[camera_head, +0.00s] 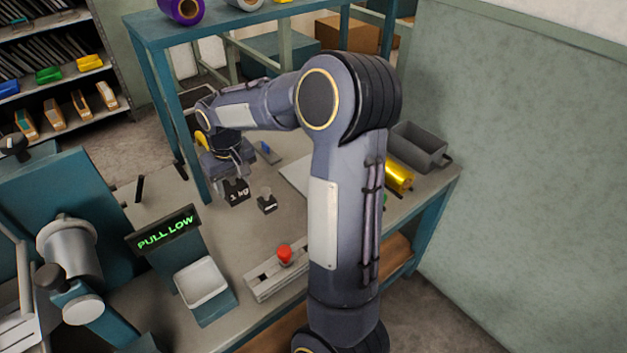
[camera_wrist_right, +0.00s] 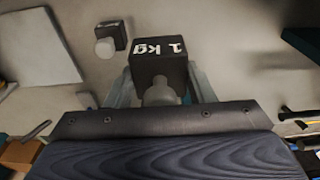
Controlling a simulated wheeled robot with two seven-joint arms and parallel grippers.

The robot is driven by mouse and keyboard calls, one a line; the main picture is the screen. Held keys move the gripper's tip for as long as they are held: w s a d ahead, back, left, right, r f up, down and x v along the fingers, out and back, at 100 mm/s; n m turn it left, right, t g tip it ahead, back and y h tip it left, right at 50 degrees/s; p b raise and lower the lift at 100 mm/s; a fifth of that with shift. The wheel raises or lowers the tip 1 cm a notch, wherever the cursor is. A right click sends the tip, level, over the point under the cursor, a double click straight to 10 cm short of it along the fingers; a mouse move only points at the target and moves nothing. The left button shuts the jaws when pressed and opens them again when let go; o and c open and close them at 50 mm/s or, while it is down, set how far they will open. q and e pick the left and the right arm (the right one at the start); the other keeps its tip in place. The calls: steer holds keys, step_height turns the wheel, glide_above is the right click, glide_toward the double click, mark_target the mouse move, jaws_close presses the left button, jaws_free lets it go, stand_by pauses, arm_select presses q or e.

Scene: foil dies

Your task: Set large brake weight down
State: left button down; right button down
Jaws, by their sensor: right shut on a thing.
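The large brake weight is a black block marked "1 kg" (camera_head: 236,192), seen left of centre in the camera_head view. It also shows at the top middle of the right wrist view (camera_wrist_right: 160,45), with a pale knob on its near side. My right gripper (camera_wrist_right: 160,88) has a finger on each side of that knob and is shut on the weight. In the camera_head view the gripper (camera_head: 236,174) is partly hidden by its own wrist. I cannot tell if the weight touches the bench. My left gripper is not in view.
A smaller dark weight (camera_head: 267,204) stands beside the large one on the bench (camera_head: 238,240). A rail with a red knob (camera_head: 285,254), a white tray (camera_head: 202,281) and a "PULL LOW" display (camera_head: 166,231) are nearer. A grey bin (camera_head: 418,148) and gold roll (camera_head: 399,176) are right.

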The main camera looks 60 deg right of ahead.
steer(key=shift+w+r, duration=0.1)
steer(key=shift+w, duration=0.1)
steer(key=shift+f+b, duration=0.55)
steer(key=shift+f, duration=4.45)
steer(key=shift+f, duration=0.2)
steer(key=c, duration=0.6)
jaws_free()
steer(key=shift+s, duration=0.1)
steer(key=shift+c, duration=0.2)
